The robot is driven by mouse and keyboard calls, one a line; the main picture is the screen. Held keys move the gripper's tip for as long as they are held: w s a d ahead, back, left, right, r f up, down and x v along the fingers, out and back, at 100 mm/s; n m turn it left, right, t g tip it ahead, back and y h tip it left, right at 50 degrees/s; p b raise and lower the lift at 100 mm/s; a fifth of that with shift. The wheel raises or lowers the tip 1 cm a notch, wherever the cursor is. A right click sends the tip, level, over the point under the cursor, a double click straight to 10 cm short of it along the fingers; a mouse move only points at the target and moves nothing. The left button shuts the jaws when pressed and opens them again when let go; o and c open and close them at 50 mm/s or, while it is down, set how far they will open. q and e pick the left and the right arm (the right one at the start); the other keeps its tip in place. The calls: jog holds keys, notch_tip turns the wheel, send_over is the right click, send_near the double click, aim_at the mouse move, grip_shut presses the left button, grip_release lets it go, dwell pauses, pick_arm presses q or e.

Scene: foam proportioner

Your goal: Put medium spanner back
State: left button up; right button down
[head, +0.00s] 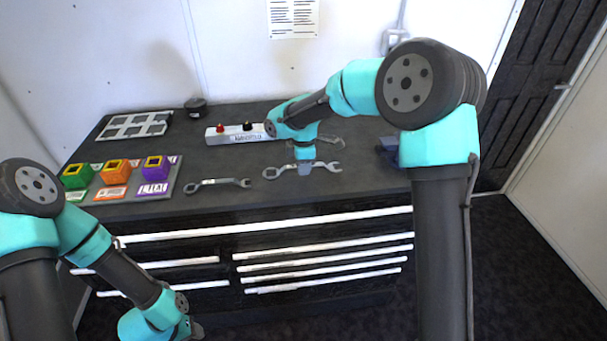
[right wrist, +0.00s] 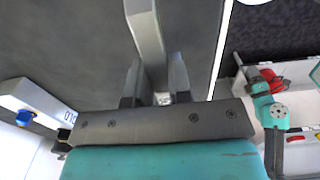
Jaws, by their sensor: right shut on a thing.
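My right gripper (head: 304,165) points down over the dark worktop and is shut on the middle of a grey double-ended spanner (head: 329,167), which I take for the medium spanner. Its handle also shows between the fingers in the right wrist view (right wrist: 145,30). Whether it touches the worktop I cannot tell. A shorter spanner (head: 217,183) lies to its left near the front edge. Another grey spanner-like shape (head: 326,140) lies behind, partly hidden by my right arm. My left gripper (head: 188,330) is low at the bottom left, in front of the cabinet, its fingers unclear.
A white box with knobs (head: 240,138) stands behind the spanners. Green, orange and purple blocks (head: 116,170) sit on a tray at the left. A grey frame (head: 135,125) and a dark round item (head: 196,106) are at the back. A dark object (head: 387,150) stands at the right.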

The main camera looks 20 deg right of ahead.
aim_at(303, 181)
jog(key=shift+w+f, duration=0.15)
jog(key=shift+f, duration=1.65)
jog(key=shift+f, duration=0.1)
jog(key=c, duration=1.1)
grip_release()
jog(key=shift+o, duration=0.2)
notch_tip(303, 181, up, 12)
jog(key=shift+r, duration=0.1)
